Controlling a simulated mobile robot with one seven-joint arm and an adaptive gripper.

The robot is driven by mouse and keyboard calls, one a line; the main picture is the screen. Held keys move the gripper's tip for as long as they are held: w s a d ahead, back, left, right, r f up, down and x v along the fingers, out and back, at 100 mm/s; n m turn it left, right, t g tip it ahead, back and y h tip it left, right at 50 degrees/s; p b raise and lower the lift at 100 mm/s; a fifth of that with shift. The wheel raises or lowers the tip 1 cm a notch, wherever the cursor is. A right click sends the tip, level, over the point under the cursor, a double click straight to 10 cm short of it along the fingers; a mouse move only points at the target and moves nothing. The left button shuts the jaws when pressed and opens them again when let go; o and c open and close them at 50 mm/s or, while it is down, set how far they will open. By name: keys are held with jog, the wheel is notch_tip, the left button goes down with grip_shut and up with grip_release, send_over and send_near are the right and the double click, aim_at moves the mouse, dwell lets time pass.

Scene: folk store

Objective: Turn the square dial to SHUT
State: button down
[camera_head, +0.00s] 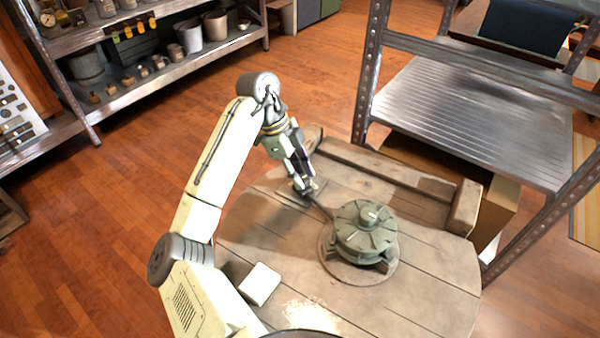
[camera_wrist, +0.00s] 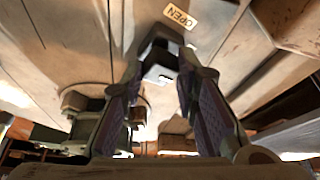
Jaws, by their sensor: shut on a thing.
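My gripper (camera_head: 303,188) reaches down to the round wooden table, just left of a grey-green round device (camera_head: 367,230). In the wrist view my gripper (camera_wrist: 163,72) has its two purple-padded fingers closed on a small dark, blocky grey part, which appears to be the square dial (camera_wrist: 160,47). The fingers hide much of it, and its pointing direction is unclear. A tan label reading OPEN (camera_wrist: 181,15) lies just beyond it, upside down in this view. I cannot make out a SHUT label. In the head view the gripper covers the dial.
The round table (camera_head: 430,295) has a raised wooden rail (camera_head: 385,170) along its back. A white block (camera_head: 260,283) lies at the front left. A metal shelf rack (camera_head: 480,115) stands behind to the right, and another shelf (camera_head: 150,80) holds pots at the back left.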

jog(key=c, duration=1.2)
grip_release()
jog(key=shift+c, duration=0.2)
jog(key=shift+r, duration=0.1)
jog(key=v, duration=1.2)
